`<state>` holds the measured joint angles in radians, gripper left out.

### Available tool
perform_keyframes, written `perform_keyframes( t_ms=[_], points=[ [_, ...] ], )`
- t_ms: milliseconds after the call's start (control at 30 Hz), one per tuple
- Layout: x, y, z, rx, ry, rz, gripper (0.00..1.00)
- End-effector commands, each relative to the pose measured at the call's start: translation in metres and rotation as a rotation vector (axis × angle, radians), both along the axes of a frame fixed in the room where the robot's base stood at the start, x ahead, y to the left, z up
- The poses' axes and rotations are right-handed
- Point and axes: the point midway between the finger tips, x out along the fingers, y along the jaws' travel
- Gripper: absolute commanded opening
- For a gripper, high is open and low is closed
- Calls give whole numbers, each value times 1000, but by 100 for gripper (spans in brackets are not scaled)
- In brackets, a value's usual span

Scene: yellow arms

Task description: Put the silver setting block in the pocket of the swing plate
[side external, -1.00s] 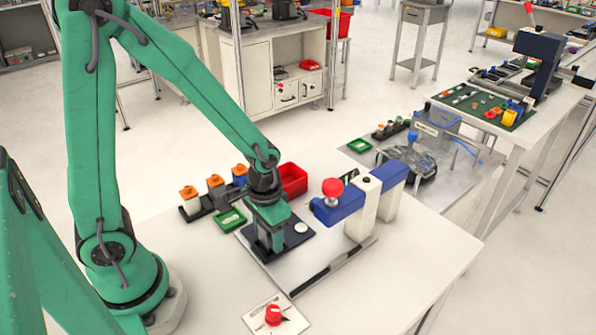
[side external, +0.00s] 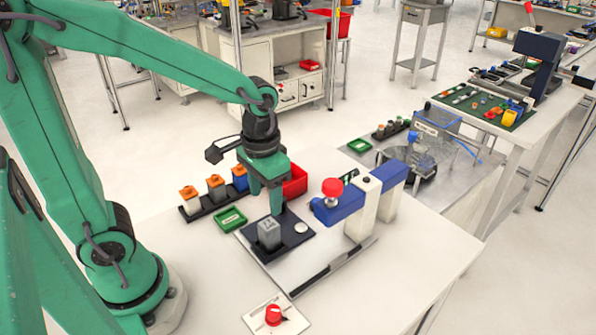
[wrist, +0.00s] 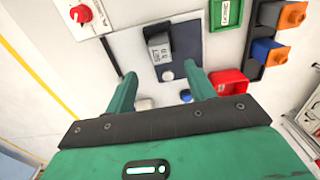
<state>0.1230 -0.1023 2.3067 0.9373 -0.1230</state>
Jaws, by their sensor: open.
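The silver setting block (side external: 269,233) stands upright on the dark swing plate (side external: 295,240), near its left part. Its base is within the plate's outline; I cannot see the pocket's edges well enough to tell how deep it sits. In the wrist view the block (wrist: 159,46) shows marked letters on its face, with the dark plate (wrist: 183,65) around it. My gripper (side external: 267,193) is open and empty, above and apart from the block. Its two fingers (wrist: 161,76) are spread in the wrist view.
A blue and white press with a red knob (side external: 333,188) stands right of the plate. Left are a green tray (side external: 230,219) and a rack of orange-topped pieces (side external: 216,187). A red bin (side external: 294,182) is behind. A red dial (side external: 273,315) is in front.

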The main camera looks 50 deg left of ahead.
Motion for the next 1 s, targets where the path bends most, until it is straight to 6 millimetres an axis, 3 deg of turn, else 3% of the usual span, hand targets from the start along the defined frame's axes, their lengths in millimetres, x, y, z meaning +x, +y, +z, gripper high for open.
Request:
perform_keyframes(
  t_ms=[733,1000],
  points=[
    [0,0,6,-1,-4,0,54],
    [-7,6,23,-8,-76,2,54]
  ],
)
